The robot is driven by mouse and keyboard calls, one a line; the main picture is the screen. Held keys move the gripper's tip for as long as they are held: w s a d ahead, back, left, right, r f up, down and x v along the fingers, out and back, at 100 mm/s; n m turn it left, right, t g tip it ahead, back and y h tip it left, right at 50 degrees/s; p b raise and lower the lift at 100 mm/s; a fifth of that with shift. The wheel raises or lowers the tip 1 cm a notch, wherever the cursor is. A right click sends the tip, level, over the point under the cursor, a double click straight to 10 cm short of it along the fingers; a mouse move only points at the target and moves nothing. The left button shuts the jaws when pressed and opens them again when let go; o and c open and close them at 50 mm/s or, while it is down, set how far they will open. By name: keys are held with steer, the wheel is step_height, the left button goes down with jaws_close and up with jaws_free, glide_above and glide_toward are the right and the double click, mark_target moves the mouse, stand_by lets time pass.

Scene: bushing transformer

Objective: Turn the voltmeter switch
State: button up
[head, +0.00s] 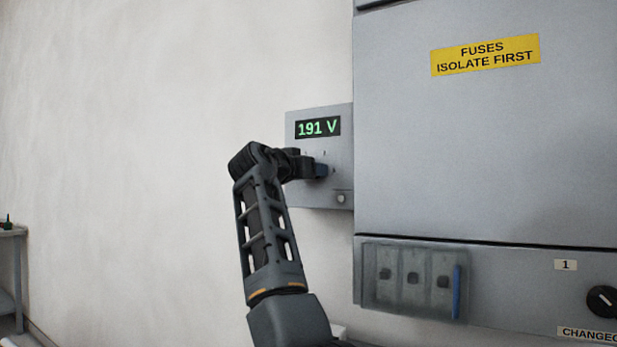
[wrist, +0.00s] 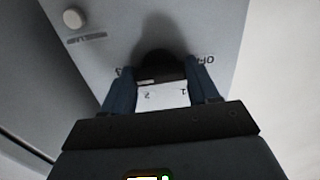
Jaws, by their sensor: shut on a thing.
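The voltmeter panel (head: 306,198) is a grey box on the wall, with a green display (head: 318,127) reading 191 V. My gripper (head: 318,170) is at the panel face below the display, and it hides the switch in the head view. In the wrist view the blue fingers of my gripper (wrist: 160,68) are on either side of the black round switch knob (wrist: 158,66) and are shut on it. The exact pointer direction is not clear.
A small round button (head: 340,198) sits low on the panel; a pale round one shows in the wrist view (wrist: 75,18). A large grey cabinet (head: 480,150) with a yellow fuses label stands right of the panel. Wall left is bare.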

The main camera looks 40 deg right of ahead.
steer(key=shift+m, duration=0.3)
steer(key=o, duration=1.1)
steer(key=shift+c, duration=0.2)
steer(key=shift+a, duration=0.1)
steer(key=b+v, duration=0.1)
steer(key=v, duration=0.6)
steer(key=shift+a, duration=0.3)
steer(key=shift+s, duration=0.1)
